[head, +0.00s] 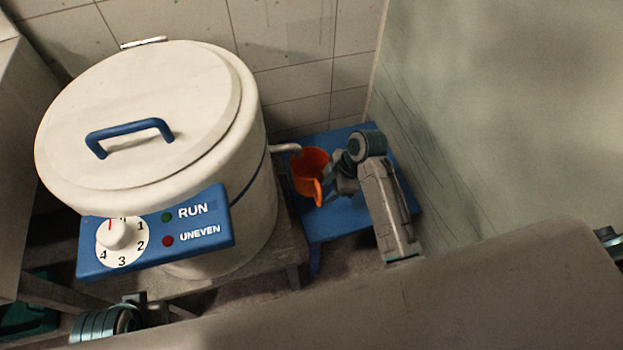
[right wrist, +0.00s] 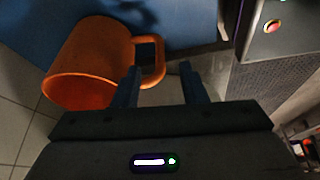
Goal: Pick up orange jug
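The orange jug (head: 309,166) stands upright on a small blue stand (head: 340,222), by the spout of a white vat. Its mouth shows from above and its handle (head: 318,192) faces the front. My right gripper (head: 332,186) is beside the jug, on its right near the handle. In the right wrist view the jug (right wrist: 88,62) is left of the gripper (right wrist: 160,72). The fingers are open, and the outer part of the handle appears between their tips. I cannot tell whether either finger touches the handle. My left gripper is not in view.
The white vat (head: 232,165) with a blue-handled lid and a dial panel (head: 150,240) stands left of the jug. Its spout (head: 285,148) is close to the jug's rim. A tiled wall (head: 300,50) is behind, and a pale green panel (head: 500,110) is on the right.

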